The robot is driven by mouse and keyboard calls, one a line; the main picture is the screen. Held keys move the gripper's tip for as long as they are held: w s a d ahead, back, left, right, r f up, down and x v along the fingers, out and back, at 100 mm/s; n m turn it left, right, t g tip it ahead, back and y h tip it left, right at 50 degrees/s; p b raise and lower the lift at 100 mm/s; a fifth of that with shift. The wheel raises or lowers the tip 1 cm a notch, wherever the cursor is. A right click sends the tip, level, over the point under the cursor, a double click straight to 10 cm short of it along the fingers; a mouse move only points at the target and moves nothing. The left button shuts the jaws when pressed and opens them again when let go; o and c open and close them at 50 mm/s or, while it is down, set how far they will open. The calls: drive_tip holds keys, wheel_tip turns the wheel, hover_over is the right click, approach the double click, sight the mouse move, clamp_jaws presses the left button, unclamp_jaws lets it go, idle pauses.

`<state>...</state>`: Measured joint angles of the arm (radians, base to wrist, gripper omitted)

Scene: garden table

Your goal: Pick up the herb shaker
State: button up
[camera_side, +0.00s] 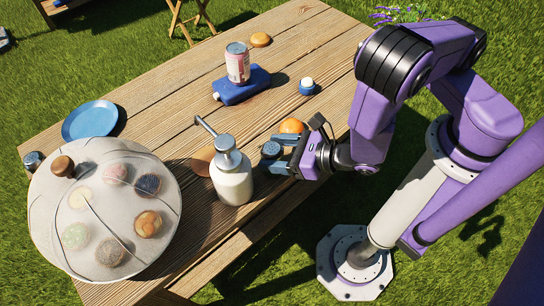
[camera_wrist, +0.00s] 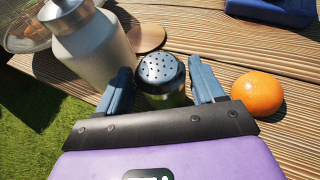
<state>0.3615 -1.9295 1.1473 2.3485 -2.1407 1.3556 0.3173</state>
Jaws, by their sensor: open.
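The herb shaker (camera_wrist: 161,71) has a dark, perforated lid and a greenish body, and stands upright on the wooden table. In the wrist view it sits between the two blue fingers of my gripper (camera_wrist: 163,90), which is open with a visible gap on each side of the lid. The lower body of the shaker is hidden by my gripper. In the side view the shaker's dark lid (camera_side: 271,149) shows between the fingers of my gripper (camera_side: 280,154), just right of the white pump bottle.
The white pump bottle (camera_side: 232,178) stands close on the left. An orange (camera_side: 291,127) lies close by on the other side. A mesh-covered plate of pastries (camera_side: 60,225), a blue plate (camera_side: 90,120), a can (camera_side: 237,62) on a blue case (camera_side: 242,88) and an egg cup (camera_side: 307,88) stand farther off.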

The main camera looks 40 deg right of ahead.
drive_tip(key=shift+w+a+f, duration=0.2)
drive_tip(key=shift+w+a, duration=0.05)
drive_tip(key=shift+w, duration=0.3)
drive_tip(key=c, duration=0.8)
drive_tip(key=shift+r, duration=0.2)
